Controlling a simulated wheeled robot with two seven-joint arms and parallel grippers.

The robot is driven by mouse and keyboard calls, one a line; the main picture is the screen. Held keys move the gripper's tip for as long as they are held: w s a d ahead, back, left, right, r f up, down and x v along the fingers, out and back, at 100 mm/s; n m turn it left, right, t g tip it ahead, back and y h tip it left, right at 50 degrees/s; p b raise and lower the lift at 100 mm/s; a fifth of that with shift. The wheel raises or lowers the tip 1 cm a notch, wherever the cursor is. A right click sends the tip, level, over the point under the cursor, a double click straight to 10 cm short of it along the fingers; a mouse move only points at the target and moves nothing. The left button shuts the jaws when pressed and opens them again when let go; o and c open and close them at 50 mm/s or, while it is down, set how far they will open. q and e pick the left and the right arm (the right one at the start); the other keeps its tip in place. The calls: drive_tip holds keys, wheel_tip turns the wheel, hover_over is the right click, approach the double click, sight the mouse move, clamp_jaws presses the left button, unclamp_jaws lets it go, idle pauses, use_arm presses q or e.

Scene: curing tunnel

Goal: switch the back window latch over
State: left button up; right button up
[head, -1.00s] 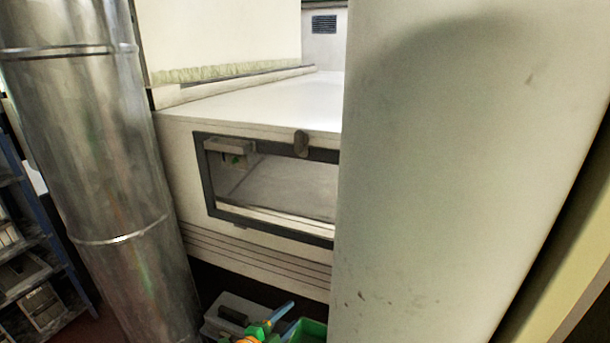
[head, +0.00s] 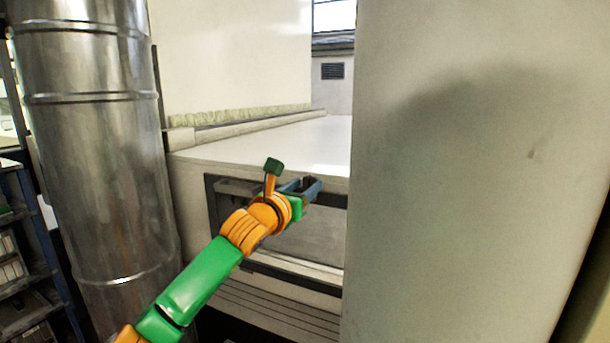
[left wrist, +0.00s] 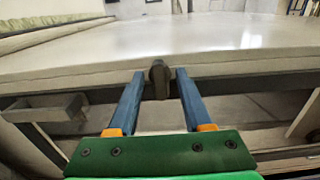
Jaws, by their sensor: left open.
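The window latch (left wrist: 159,80) is a small dark, rounded knob on the top edge of the dark window frame (left wrist: 235,84). In the left wrist view it hangs roughly upright between the two blue fingertips of my left gripper (left wrist: 160,72). The gripper is open, with a visible gap on each side of the latch. In the head view, my left gripper (head: 307,187) reaches the top of the window and largely hides the latch. The window frame (head: 212,205) shows to its left. My right gripper is out of view.
A large pale column (head: 450,170) blocks the right side and covers the window's right end. A shiny metal duct (head: 95,150) stands on the left. The white tunnel top (head: 290,142) above the window is clear.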

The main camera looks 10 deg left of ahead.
use_arm(q)
drive_tip(key=shift+w, duration=0.2)
drive_tip(key=shift+c, duration=0.2)
drive_tip(key=shift+f, duration=0.1)
clamp_jaws()
